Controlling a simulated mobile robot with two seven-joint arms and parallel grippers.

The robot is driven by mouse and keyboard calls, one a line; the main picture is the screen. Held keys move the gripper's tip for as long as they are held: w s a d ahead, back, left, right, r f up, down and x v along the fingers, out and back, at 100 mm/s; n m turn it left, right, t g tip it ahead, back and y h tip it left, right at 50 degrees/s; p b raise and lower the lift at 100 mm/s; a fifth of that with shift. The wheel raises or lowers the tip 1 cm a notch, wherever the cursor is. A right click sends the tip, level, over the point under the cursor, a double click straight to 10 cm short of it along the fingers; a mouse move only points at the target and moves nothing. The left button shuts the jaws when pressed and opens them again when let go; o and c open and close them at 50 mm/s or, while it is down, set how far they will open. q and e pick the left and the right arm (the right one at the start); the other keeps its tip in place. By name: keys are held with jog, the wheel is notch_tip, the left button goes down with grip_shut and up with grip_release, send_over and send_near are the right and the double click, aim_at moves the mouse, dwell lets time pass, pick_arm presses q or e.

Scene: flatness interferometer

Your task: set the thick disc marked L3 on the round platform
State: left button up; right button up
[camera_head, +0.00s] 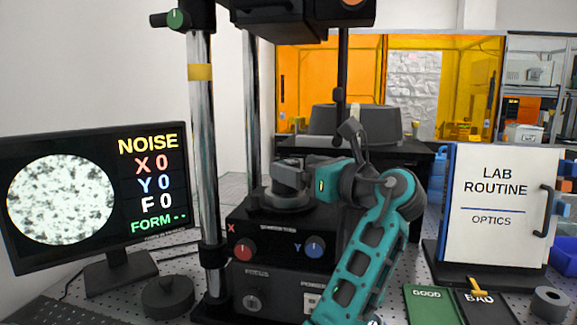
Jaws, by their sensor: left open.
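My left gripper (290,176) is open. Its dark grey fingers point left, at the round platform (272,200) on top of the black stage with the red X knob and blue Y knob. The fingers overlap the platform in the picture and hide part of it. I cannot tell whether they touch anything there. No L3 mark is readable anywhere, so I cannot pick out the thick disc; it may be hidden by the gripper. My right gripper is not in view.
Chrome posts (202,130) rise beside the stage, and the dark instrument head (290,20) hangs above. A monitor (90,195) at left shows NOISE and a speckled circle. At right are GOOD (428,308) and BAD (490,312) mats, a grey ring (550,303) and a LAB ROUTINE board (500,205).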

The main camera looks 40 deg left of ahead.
pick_arm(q)
jog(key=d, duration=0.8)
jog(key=shift+s+d, duration=0.1)
jog(key=shift+s, duration=0.25)
